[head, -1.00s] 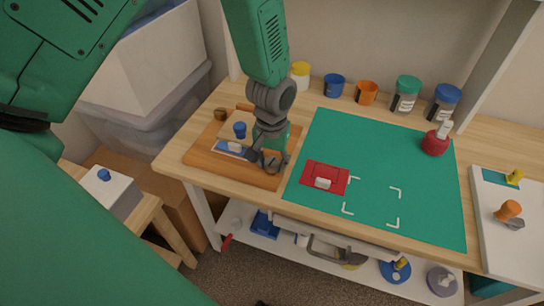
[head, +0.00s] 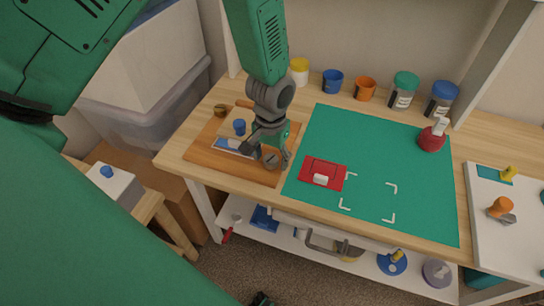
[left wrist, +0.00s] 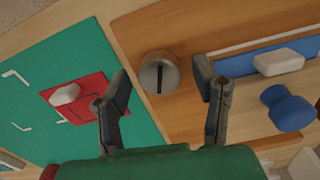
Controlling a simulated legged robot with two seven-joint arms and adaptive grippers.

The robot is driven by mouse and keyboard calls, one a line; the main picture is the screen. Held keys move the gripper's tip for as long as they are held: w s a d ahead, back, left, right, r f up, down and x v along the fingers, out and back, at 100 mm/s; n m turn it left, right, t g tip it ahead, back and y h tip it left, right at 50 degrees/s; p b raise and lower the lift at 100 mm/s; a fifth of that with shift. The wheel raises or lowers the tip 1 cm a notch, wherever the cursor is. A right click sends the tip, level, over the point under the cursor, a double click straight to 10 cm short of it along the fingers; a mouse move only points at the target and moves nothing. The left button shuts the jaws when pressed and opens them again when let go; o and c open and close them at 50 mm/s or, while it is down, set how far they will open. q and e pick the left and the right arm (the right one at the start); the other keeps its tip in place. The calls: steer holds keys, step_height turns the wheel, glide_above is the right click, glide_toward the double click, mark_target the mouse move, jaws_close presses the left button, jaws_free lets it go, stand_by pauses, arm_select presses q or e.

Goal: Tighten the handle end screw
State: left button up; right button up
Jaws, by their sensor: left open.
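The screw (left wrist: 159,75) is a round grey metal head with a dark straight slot. It stands at the edge of the brown wooden board (head: 210,151), beside the green mat. In the head view the screw (head: 271,158) shows between the fingers of my left gripper (head: 272,155). In the left wrist view my left gripper (left wrist: 163,79) is open, one finger on each side of the screw, with gaps visible on both sides. I cannot tell whether the fingertips are level with it.
A blue knob (head: 239,127) and a blue strip with a white block (left wrist: 279,61) lie close beside the gripper. A red plate (head: 323,174) lies on the green mat (head: 400,160). Several jars line the back; a red bottle (head: 432,139) stands right. Much of the mat is clear.

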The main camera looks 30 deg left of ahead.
mark_target(272, 158)
arm_select(q)
step_height(272, 158, up, 12)
steer(key=shift+f, duration=0.2)
stand_by(0.6)
